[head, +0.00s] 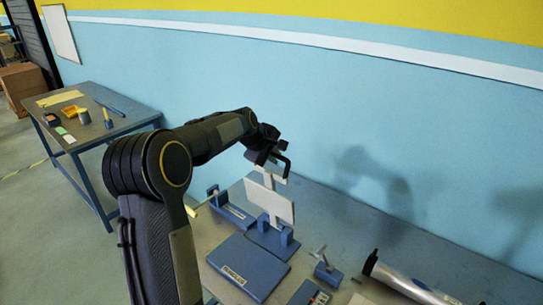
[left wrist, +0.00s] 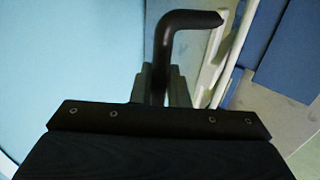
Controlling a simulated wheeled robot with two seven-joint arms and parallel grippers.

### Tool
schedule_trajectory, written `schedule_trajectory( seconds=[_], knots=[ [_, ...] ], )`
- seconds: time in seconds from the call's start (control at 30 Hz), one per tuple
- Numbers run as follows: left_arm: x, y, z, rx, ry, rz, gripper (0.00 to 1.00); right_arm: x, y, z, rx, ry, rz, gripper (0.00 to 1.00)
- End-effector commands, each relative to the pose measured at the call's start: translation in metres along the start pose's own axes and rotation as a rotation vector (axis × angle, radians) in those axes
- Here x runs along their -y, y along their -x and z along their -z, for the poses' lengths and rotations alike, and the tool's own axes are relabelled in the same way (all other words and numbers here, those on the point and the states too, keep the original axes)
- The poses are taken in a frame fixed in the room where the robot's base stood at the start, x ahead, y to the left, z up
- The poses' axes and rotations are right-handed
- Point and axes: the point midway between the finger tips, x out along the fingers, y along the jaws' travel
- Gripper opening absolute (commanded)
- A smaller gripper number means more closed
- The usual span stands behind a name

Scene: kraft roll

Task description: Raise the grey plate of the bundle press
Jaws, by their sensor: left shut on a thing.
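The bundle press (head: 270,240) stands on the near bench, with a blue base and small blue uprights. Its pale grey plate (head: 272,204) stands above the base, tilted in the picture, with a lighter upright piece rising behind it. My left gripper (head: 268,158) is above the plate, at the end of my arm. In the left wrist view, the gripper's grey fingers (left wrist: 162,88) are shut on a black bent handle (left wrist: 185,20). The join between handle and plate is hidden. My right gripper is out of view.
A small blue holder (head: 328,272) and a silver cylinder (head: 405,281) lie to the right. A side table (head: 120,119) with small items stands far left. The wall (head: 330,120) is behind.

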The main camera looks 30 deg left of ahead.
Motion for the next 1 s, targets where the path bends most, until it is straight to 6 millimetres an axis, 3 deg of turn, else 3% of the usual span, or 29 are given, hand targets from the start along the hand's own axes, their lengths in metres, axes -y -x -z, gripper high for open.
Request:
schedule_trajectory(
  seconds=[0.27, 0.3, 0.4, 0.73, 1.0],
  knots=[
    [-0.007, 0.002, -0.001, -0.003, 0.001, -0.019, 0.0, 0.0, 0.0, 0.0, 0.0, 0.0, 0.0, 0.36],
    [-0.007, 0.002, -0.001, -0.003, 0.001, -0.02, 0.19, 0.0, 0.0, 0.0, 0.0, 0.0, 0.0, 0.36],
    [-0.006, 0.002, -0.001, -0.002, 0.0, -0.018, 0.33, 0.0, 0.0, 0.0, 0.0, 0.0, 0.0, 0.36],
    [-0.004, 0.004, 0.0, -0.002, 0.0, -0.013, 0.33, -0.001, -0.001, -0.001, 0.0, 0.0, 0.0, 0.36],
    [-0.004, 0.045, -0.001, -0.003, -0.002, -0.016, 0.33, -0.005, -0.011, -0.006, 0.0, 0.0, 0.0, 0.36]
  ],
)
